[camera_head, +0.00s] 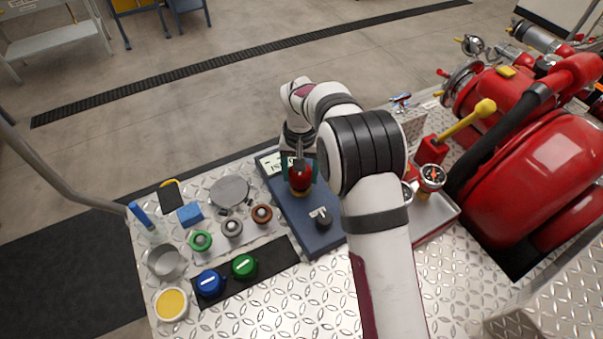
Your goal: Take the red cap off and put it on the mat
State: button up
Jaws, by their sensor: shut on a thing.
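The red cap (300,181) is at the brass fitting (300,193) on the dark blue panel (291,213). My gripper (300,172) points down over the cap and is shut on it. I cannot tell whether the cap is seated on the fitting or slightly raised. The black mat (282,252) lies at the front left of the panel. A blue cap (210,283) and a green cap (244,266) sit on it, and its right end is bare.
A black cap with a light handle (321,218) is on the panel, right of the red cap. Green, grey and brown rings (261,213) lie left of the panel, near a metal cup (165,262) and a yellow-filled dish (171,304). Gauges (432,177) and red pump parts stand right.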

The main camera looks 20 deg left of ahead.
jog(key=n, duration=0.7)
jog(key=shift+r, duration=3.55)
